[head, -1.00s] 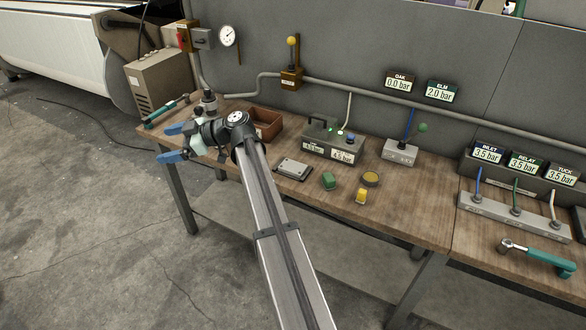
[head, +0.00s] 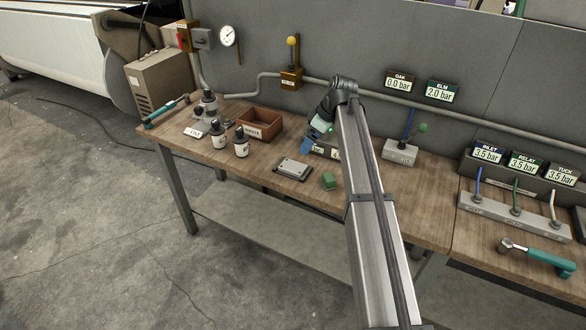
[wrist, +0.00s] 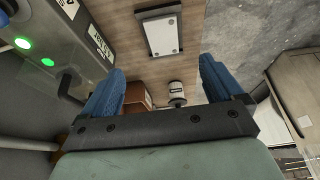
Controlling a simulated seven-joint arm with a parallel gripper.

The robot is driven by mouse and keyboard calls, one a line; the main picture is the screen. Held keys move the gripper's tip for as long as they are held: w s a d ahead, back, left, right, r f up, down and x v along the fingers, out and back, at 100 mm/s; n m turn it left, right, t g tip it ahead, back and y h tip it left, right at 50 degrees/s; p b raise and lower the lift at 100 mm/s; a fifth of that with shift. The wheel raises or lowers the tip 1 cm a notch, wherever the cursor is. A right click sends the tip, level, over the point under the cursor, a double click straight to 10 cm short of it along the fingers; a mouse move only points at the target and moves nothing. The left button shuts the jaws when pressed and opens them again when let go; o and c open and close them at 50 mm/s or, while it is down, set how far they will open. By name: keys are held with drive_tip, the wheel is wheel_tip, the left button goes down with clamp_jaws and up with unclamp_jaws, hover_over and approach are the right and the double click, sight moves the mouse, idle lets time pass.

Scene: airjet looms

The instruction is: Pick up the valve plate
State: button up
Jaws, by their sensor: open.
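My gripper (head: 312,142) is raised beside the grey box, behind and slightly right of the plate. In the wrist view my gripper (wrist: 163,85) has its two blue fingers wide apart with nothing held. The plate is fully visible and apart from the fingers.
The grey box (head: 322,149) with green lights is partly hidden by my arm. A gauge-lever box (head: 400,151) is to the right.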

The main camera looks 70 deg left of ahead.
approach(293, 166)
drive_tip(key=f, duration=0.2)
drive_tip(key=shift+w+a+f, duration=0.1)
drive_tip(key=shift+a+f, duration=0.1)
drive_tip(key=shift+f, duration=0.1)
drive_tip(key=shift+s+x, duration=0.15)
drive_tip(key=shift+x, duration=1.25)
drive_tip(key=shift+s+x, duration=0.15)
drive_tip(key=shift+x, duration=1.2)
drive_tip(key=shift+a+r, duration=0.1)
drive_tip(key=c, duration=1.2)
drive_tip(key=shift+c, duration=0.5)
drive_tip(key=shift+r, duration=0.1)
